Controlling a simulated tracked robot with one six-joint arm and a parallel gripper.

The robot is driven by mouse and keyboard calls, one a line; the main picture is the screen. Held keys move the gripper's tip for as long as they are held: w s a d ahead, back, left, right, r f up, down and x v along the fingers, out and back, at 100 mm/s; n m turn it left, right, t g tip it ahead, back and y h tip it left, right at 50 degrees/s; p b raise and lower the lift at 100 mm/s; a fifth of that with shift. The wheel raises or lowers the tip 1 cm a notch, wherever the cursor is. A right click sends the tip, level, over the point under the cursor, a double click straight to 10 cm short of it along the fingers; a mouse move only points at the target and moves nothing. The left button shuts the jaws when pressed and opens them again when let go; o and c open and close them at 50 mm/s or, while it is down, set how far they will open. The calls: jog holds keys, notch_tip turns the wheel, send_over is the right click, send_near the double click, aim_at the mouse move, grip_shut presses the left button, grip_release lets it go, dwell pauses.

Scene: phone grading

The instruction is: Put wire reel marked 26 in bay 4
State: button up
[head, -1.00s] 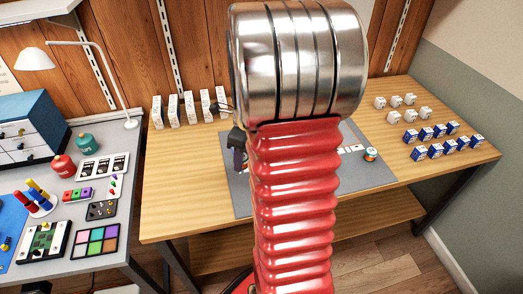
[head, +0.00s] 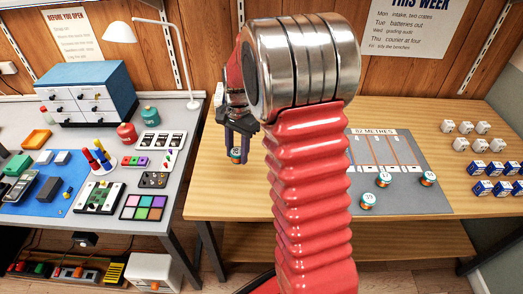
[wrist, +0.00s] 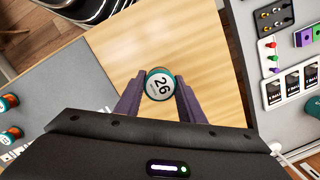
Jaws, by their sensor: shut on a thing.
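The wire reel marked 26 (wrist: 160,84) is gripped between the purple fingers of my gripper (wrist: 158,98), its number facing the wrist camera. In the head view, the reel (head: 236,156) hangs low in my gripper (head: 238,150), over the left part of the wooden table. The grey mat (head: 425,195) lies to the right, partly hidden by my arm. I cannot read which is bay 4.
Other reels stand on the mat: one in front (head: 367,200), one near the boxes (head: 383,180), one at right (head: 428,179). White items (head: 465,127) and blue boxes (head: 480,187) stand at the far right. A cluttered grey desk (head: 185,160) is at left.

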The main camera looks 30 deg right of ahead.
jog(key=w+a+n+h, duration=0.1)
jog(key=w+a+n, duration=0.4)
jog(key=a+n, duration=0.8)
jog(key=shift+a+f+n+g, duration=0.15)
jog(key=shift+a+n+g, duration=0.15)
jog(key=shift+g, duration=0.1)
jog(key=shift+a, duration=0.1)
